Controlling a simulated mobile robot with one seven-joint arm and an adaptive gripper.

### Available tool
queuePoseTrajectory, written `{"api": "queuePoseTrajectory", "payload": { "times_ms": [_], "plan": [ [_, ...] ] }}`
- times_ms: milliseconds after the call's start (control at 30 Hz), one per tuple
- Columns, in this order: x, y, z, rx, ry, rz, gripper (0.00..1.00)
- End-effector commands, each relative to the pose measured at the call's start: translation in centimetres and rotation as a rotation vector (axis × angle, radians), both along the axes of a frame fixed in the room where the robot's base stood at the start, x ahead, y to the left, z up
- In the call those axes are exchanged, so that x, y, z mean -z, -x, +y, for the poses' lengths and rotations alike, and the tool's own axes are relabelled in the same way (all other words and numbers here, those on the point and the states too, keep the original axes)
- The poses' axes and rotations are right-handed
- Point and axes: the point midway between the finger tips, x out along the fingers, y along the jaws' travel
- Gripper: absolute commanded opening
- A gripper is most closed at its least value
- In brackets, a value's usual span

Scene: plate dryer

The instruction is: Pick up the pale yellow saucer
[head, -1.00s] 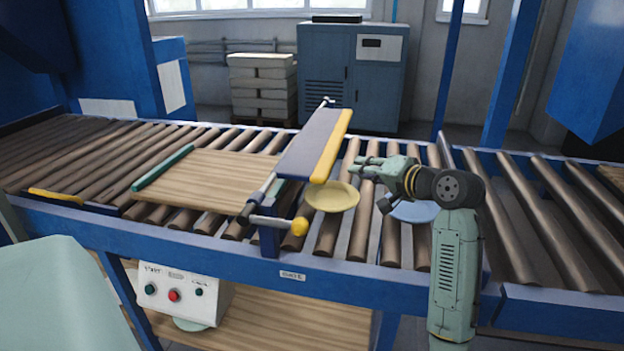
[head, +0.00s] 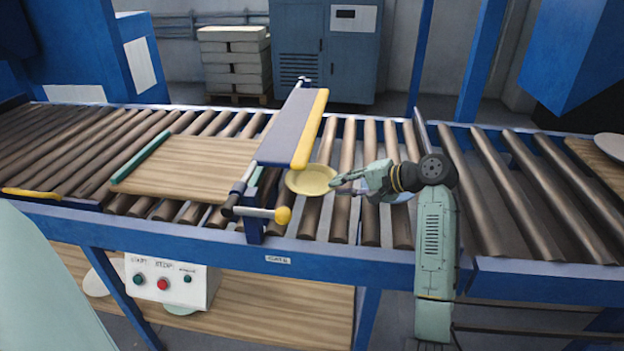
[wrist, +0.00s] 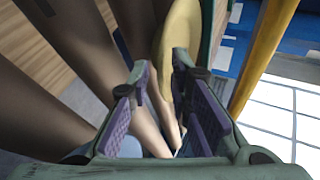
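The pale yellow saucer (head: 309,180) lies on the rollers just right of the gate with the yellow edge, in the head view. In the wrist view the saucer (wrist: 179,40) shows ahead of the fingers, its near edge close to the right fingertip. My gripper (head: 342,184) is at the saucer's right rim. In the wrist view my gripper (wrist: 162,70) has its two purple-padded fingers apart, with nothing clearly clamped between them. I cannot tell whether a fingertip touches the rim.
A blue saucer (head: 402,196) lies partly hidden behind my gripper. The gate (head: 290,130) slants over the rollers close to the yellow saucer's left, with a yellow-knobbed lever (head: 282,215) in front. A wooden board (head: 185,168) lies further left.

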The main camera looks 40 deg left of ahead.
Motion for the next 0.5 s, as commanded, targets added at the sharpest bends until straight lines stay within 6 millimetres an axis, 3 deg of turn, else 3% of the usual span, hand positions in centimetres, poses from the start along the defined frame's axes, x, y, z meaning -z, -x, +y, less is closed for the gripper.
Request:
{"api": "queuePoseTrajectory", "payload": {
  "times_ms": [200, 400, 500],
  "plan": [
    [0.9, 0.3, 1.9, 0.0, 0.0, -0.001, 0.18],
    [1.0, 0.3, 1.9, 0.0, 0.0, -0.001, 0.18],
    [1.0, 0.3, 1.9, 0.0, 0.0, -0.001, 0.13]
  ]
}}
